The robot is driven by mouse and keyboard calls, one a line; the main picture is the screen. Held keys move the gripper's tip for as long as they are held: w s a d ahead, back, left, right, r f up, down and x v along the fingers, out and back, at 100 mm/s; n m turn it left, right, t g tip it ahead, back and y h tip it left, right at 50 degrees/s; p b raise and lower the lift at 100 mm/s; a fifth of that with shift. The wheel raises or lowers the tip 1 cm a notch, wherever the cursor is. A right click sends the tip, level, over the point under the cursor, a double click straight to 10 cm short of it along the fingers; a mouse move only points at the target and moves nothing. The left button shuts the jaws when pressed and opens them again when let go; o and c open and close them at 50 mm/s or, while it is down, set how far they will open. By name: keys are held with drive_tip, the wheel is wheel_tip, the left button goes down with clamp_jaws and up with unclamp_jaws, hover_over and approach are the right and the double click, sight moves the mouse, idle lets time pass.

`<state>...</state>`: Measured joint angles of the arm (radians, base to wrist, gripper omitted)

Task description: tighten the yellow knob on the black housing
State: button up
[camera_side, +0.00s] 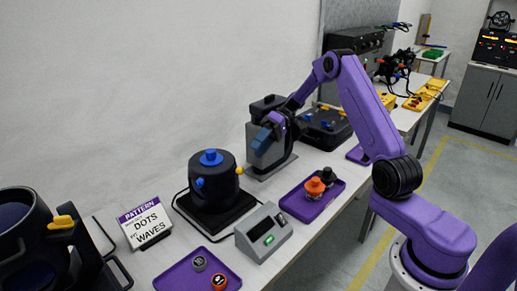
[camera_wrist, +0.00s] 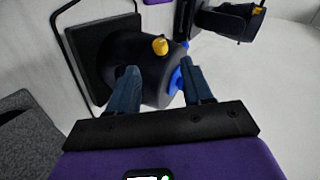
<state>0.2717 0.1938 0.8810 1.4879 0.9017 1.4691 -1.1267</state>
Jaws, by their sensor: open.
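The black housing (camera_side: 213,187) is a rounded pot with a blue knob (camera_side: 211,157) on top and a blue part on its left side. The yellow knob (camera_side: 239,170) sticks out of its right side. In the wrist view the housing (camera_wrist: 140,65) lies ahead, with the yellow knob (camera_wrist: 160,46) on the face towards me and the blue top knob (camera_wrist: 176,80) partly behind a finger. My gripper (camera_side: 261,143) is to the right of the housing and higher, apart from it. Its blue fingers (camera_wrist: 158,70) are open and empty, short of the yellow knob.
The housing stands on a black square base (camera_wrist: 88,45). A grey box with a green display (camera_side: 264,232) and a purple tray (camera_side: 325,207) with orange and black parts are in front. A pattern sign (camera_side: 145,226) stands left. A grey machine (camera_side: 268,150) stands behind my gripper.

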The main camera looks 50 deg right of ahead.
drive_tip(key=n+t+h, duration=0.3)
drive_tip(key=t+h, duration=0.1)
drive_tip(key=h, duration=0.7)
approach(243, 170)
drive_tip(key=x, duration=0.8)
drive_tip(key=shift+a, duration=0.1)
idle(0.3)
clamp_jaws()
